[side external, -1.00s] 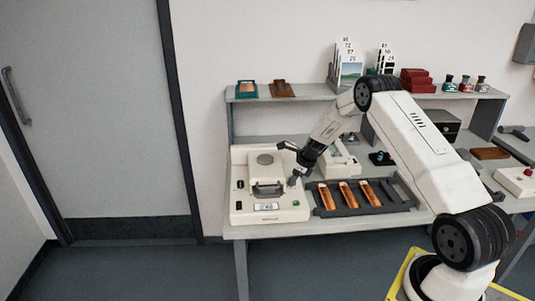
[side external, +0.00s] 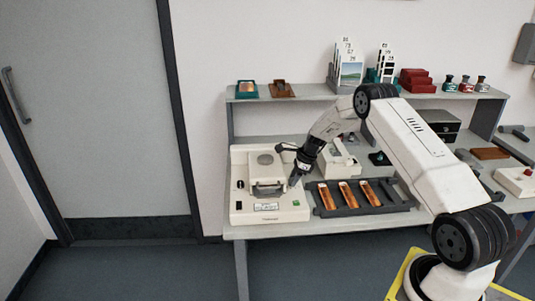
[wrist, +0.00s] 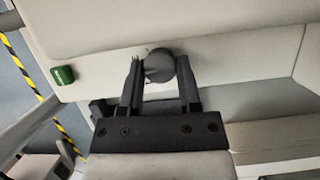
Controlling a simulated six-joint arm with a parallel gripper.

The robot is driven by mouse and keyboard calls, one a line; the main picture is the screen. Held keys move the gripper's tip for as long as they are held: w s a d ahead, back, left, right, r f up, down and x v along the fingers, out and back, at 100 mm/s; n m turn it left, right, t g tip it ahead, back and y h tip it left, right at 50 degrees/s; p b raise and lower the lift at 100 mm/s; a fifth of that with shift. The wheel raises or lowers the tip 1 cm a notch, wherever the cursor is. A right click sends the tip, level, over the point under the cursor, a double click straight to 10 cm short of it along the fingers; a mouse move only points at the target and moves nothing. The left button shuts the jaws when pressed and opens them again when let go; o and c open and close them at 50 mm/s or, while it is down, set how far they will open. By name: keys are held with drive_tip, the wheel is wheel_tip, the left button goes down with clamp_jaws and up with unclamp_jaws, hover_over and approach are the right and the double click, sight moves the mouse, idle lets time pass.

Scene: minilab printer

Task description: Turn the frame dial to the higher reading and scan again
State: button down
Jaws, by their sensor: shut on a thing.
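The cream scanner (side external: 238,208) stands at the left end of the bench, with a dark handle (side external: 268,189) and a small display (side external: 266,206) on its front. The display's text is too small to read. In the wrist view the round grey dial (wrist: 159,66) sits on the scanner's pale face between the two black fingers of my gripper (wrist: 160,76), which is shut on it. In the side view my gripper (side external: 294,180) reaches down to the scanner's right side and hides the dial. A green button (wrist: 63,75) lies left of the dial in the wrist view.
A dark tray (side external: 325,209) with orange film strips lies close to the right of the scanner. A shelf (side external: 310,97) behind holds cards, red boxes and bottles. A white device (side external: 343,165) stands behind the tray.

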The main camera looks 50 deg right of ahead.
drive_tip(key=shift+n+g+y, duration=0.3)
drive_tip(key=shift+n, duration=0.9)
drive_tip(key=shift+d, duration=0.1)
drive_tip(key=shift+c, duration=1.5)
unclamp_jaws()
drive_tip(key=v, duration=0.7)
drive_tip(key=shift+r, duration=0.35)
drive_tip(key=shift+s, duration=0.1)
